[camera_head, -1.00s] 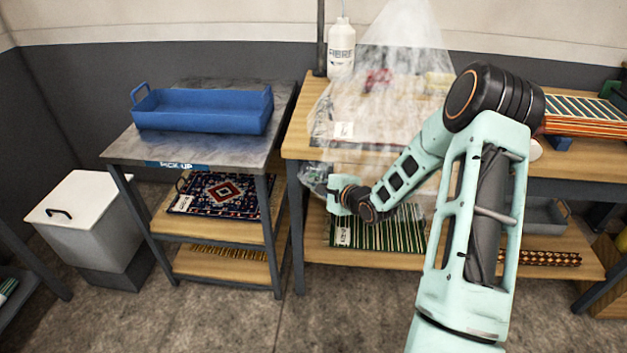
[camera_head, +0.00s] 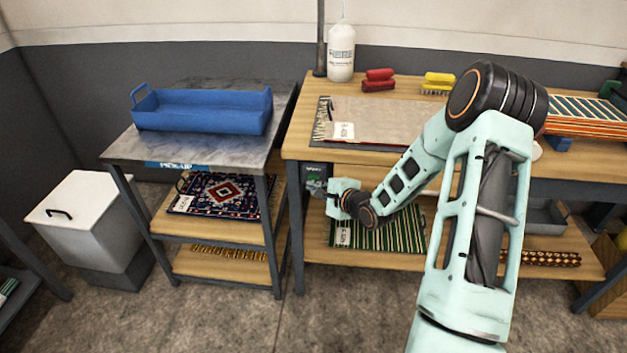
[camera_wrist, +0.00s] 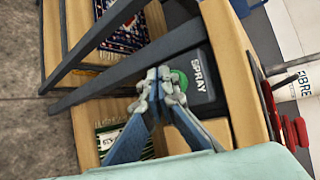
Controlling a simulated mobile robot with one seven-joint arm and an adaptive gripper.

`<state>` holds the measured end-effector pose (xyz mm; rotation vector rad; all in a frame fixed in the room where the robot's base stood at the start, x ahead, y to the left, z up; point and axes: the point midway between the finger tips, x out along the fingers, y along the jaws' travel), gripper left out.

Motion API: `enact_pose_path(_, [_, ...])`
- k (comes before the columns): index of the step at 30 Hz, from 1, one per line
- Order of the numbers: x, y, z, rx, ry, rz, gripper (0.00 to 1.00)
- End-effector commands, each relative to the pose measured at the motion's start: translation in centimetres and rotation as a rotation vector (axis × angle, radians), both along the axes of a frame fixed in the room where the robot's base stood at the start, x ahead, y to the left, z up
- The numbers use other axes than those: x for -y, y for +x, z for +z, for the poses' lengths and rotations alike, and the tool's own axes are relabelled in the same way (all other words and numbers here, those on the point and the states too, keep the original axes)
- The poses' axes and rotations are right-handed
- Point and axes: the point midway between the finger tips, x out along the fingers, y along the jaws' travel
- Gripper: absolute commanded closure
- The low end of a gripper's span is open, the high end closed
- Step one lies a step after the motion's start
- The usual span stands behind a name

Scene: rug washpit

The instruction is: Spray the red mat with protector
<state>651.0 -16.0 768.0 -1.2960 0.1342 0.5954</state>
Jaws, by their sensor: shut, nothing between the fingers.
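A dark control box marked SPRAY (camera_wrist: 200,72) hangs under the bench's left front corner; it shows partly in the head view (camera_head: 318,172). Its round green button (camera_wrist: 180,78) is partly hidden behind my fingers. My gripper (camera_wrist: 168,84) is shut and empty, with its tips at or just before the button; I cannot tell whether they touch. The gripper also shows in the head view (camera_head: 322,188). A pale, greyish-beige fringed mat (camera_head: 385,115) with a white tag lies flat on the bench top. No plainly red mat lies there.
A white bottle (camera_head: 341,52), a red brush (camera_head: 378,80) and a yellow brush (camera_head: 437,82) stand behind the mat. A green striped mat (camera_head: 385,235) lies on the shelf below. The pick-up table (camera_head: 205,150) at left holds a blue tray (camera_head: 203,110).

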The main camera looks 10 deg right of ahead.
Motion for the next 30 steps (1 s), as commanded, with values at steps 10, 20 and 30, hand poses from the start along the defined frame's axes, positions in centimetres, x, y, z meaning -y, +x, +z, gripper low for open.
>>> enact_pose_path(10, [-0.2,-0.6,0.0,-0.001,0.0,0.0,1.0])
enact_pose_path(20, [-0.8,-2.6,0.0,-0.002,0.0,0.0,1.0])
enact_pose_path(30, [-1.7,-5.2,0.0,-0.002,0.0,0.0,1.0])
